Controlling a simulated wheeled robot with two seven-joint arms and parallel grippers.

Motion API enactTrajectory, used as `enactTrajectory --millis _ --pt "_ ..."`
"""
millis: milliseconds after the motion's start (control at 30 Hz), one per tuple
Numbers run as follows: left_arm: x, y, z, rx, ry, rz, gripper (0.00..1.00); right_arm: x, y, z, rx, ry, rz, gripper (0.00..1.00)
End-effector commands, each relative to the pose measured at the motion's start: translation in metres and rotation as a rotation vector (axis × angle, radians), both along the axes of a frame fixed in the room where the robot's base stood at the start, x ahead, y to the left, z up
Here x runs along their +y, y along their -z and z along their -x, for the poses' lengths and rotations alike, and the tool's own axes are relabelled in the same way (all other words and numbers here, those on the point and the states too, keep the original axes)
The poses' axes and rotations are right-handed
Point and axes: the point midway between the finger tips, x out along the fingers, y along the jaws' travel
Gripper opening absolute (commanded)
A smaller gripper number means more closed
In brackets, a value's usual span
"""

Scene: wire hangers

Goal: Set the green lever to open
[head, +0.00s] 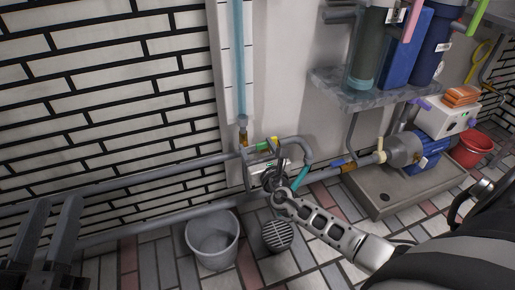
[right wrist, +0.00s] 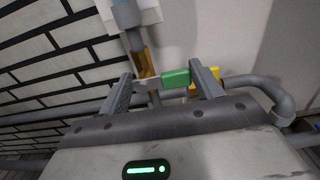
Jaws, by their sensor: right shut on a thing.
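The green lever (head: 263,146) sits at the brass valve (head: 243,132) below a clear blue vertical pipe (head: 239,60). Its green handle points right, crosswise to that pipe. In the right wrist view the green handle (right wrist: 175,78) and its bare metal part lie between the two fingers of my right gripper (right wrist: 163,87). The right finger meets the green end, and the gripper is shut on the lever. In the head view my right gripper (head: 262,165) partly hides the valve. My left gripper (head: 52,205) is at the lower left, fingers apart and empty, far from the lever.
A yellow part (head: 275,141) is just right of the green handle. Grey pipes (head: 130,178) run along the wall. A blue lever (head: 338,163) is further right. A grey bucket (head: 212,240) and floor drain (head: 277,235) lie below. A shelf (head: 370,95) with canisters juts out.

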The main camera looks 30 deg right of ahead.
Motion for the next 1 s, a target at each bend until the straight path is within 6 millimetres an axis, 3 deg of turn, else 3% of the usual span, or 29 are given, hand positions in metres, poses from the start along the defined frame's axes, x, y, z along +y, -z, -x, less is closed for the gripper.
enactTrajectory --millis 200,600,1000 --pt "-0.001 0.002 0.001 0.058 0.009 0.022 0.36 0.0 -0.003 0.0 0.016 0.001 0.066 0.42" --pt "-0.009 0.048 0.026 0.458 0.058 0.124 0.36 0.005 -0.013 -0.002 0.091 0.0 0.379 0.43" --pt "-0.003 0.054 0.023 0.463 0.005 -0.025 0.36 0.012 -0.018 -0.003 0.18 0.001 0.751 0.43"
